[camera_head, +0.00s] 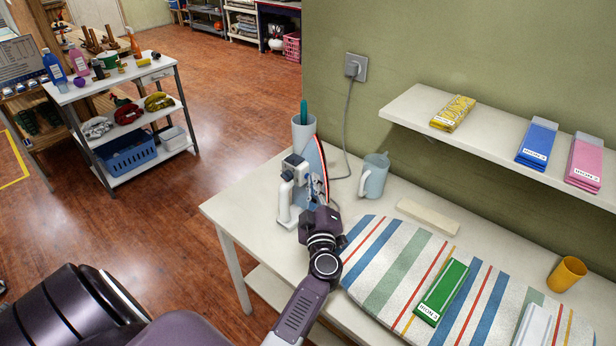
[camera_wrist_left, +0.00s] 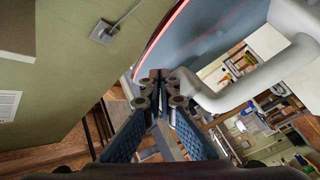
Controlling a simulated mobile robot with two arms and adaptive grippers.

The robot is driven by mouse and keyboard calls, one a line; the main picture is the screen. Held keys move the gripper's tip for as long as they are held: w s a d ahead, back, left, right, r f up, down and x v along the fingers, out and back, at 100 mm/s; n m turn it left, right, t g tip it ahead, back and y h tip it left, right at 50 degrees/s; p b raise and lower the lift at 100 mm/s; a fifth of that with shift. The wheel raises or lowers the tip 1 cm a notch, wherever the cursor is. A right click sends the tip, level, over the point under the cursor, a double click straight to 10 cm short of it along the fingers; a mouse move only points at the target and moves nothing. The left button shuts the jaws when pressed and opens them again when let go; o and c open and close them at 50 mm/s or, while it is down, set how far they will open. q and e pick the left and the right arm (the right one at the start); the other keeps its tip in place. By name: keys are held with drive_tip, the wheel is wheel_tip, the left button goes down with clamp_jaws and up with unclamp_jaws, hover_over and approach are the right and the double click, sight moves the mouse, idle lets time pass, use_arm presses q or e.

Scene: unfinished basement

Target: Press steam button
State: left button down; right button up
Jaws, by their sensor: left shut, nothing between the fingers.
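The iron (camera_head: 286,197) stands upright on its heel on the white table (camera_head: 243,205), with its white handle to the left and its blue-grey, red-edged plate to the right. In the left wrist view the iron's white handle (camera_wrist_left: 250,88) curves in from the right, beside the blue-grey body. My left gripper (camera_head: 312,192) is shut and empty, right at the iron. In the left wrist view its fingertips (camera_wrist_left: 163,84) are together between the handle and the red-edged body. I cannot make out the steam button; the fingertips may hide it. My right gripper is not in view.
A striped ironing pad (camera_head: 388,262) with a green packet (camera_head: 441,292) lies to the right, near an orange cup (camera_head: 567,273). A wall shelf (camera_head: 408,108) overhangs the back. A cord runs to the wall socket (camera_head: 355,67).

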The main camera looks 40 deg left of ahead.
use_arm(q)
drive_tip(key=shift+a, duration=0.25)
drive_tip(key=shift+d, duration=0.1)
drive_tip(key=shift+s+d+p, duration=0.1)
drive_tip(key=shift+d+p, duration=0.25)
drive_tip(key=shift+d, duration=0.2)
